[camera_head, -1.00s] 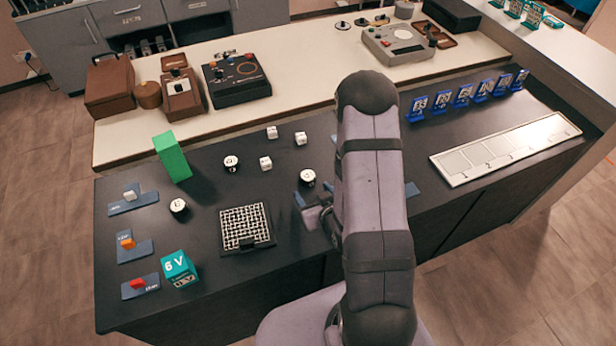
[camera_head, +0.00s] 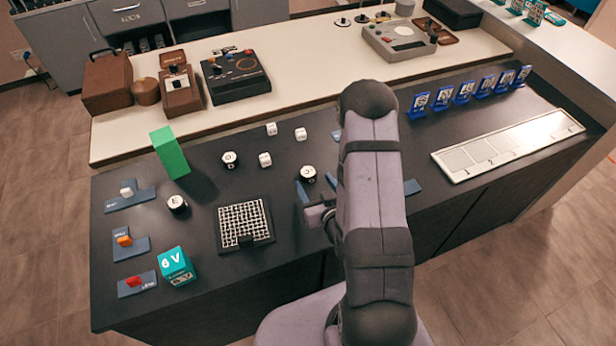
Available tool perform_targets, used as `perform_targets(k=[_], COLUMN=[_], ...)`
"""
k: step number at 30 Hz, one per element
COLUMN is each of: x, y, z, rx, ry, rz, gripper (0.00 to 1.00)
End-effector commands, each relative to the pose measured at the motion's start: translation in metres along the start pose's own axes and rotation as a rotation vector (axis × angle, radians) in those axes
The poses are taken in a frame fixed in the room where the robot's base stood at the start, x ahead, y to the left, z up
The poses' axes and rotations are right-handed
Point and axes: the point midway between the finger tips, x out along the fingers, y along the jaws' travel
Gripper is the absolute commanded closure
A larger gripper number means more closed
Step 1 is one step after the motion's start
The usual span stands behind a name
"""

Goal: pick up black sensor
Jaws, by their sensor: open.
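Several round pieces with black sides and white marked tops stand on the dark counter. One is beside my gripper (camera_head: 308,174), one is farther back (camera_head: 229,160), and one is at the left (camera_head: 177,203). I cannot tell for sure which piece is the black sensor. My gripper (camera_head: 311,192) is open and low over the counter, just in front of the nearest round piece. My arm hides part of the gripper, and I cannot tell whether a finger touches that piece.
White cubes (camera_head: 265,160) and a green block (camera_head: 169,153) stand behind. A black-and-white grid (camera_head: 243,223) and a teal 6 V cube (camera_head: 176,265) lie left of my gripper. Coloured switches (camera_head: 124,240) line the left edge. Blue stands (camera_head: 463,94) and a pale tray (camera_head: 509,147) are right.

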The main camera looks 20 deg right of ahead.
Motion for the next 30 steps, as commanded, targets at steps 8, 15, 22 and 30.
perform_targets(k=[8,15,22,30], x=[0.008,0.034,0.051,0.052], y=[-0.001,-0.001,-0.001,-0.001], z=[-0.003,-0.004,-0.003,-0.002], rx=[-0.001,-0.001,0.000,0.001], ry=[0.000,0.001,-0.001,-0.001], rz=[-0.002,-0.001,0.000,0.000], gripper=[0.40,0.40,0.40,0.40])
